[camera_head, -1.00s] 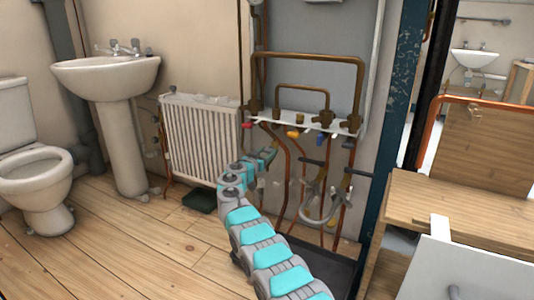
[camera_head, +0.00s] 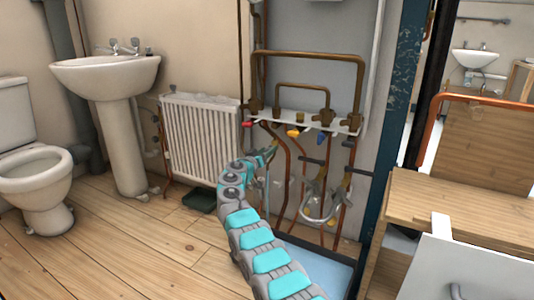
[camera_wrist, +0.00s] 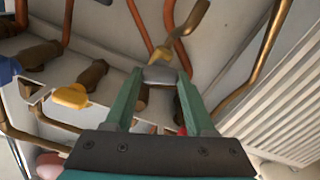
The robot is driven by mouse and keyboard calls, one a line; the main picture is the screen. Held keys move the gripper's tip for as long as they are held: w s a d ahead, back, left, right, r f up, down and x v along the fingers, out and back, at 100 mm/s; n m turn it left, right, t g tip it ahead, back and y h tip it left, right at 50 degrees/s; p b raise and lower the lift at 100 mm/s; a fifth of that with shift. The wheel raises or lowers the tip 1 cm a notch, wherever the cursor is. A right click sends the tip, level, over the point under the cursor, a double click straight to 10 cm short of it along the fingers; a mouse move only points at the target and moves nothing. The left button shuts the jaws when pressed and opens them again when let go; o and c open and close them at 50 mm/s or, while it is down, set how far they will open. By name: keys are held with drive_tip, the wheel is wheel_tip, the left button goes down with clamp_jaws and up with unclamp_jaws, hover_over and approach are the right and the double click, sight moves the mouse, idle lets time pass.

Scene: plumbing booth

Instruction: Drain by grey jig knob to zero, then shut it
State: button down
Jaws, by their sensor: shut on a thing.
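My gripper (camera_head: 268,152) is at the pipework beside the radiator, low in front of the valve rail. In the wrist view my gripper (camera_wrist: 164,84) has its green fingers closed on the sides of a grey knob (camera_wrist: 160,76). A brass-coloured curved part (camera_wrist: 178,36) shows just beyond the knob. The fingers and my arm hide the knob in the head view. No pressure reading can be made out in either view.
The valve rail (camera_head: 285,120) carries a red lever (camera_head: 247,124), a yellow lever (camera_head: 293,133) and a blue lever (camera_head: 322,138). A looped hose (camera_head: 320,217) hangs at right. A tray (camera_head: 330,268) below looks pale blue. The radiator (camera_head: 200,138) stands close on the left.

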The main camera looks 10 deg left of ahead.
drive_tip(key=n, duration=0.2)
drive_tip(key=shift+r+n, duration=0.1)
drive_tip(key=shift+n, duration=0.3)
drive_tip(key=n+p, duration=0.1)
drive_tip(key=n, duration=0.3)
drive_tip(key=shift+a+n, duration=0.15)
drive_tip(key=shift+n, duration=0.15)
drive_tip(key=n+p, duration=0.1)
drive_tip(key=n, duration=0.2)
drive_tip(key=shift+f+n+p, duration=0.2)
drive_tip(key=shift+n+p, duration=0.3)
drive_tip(key=shift+n, duration=1.2)
drive_tip(key=shift+c, duration=1.2)
unclamp_jaws()
drive_tip(key=shift+w, duration=0.1)
drive_tip(key=shift+f, duration=0.1)
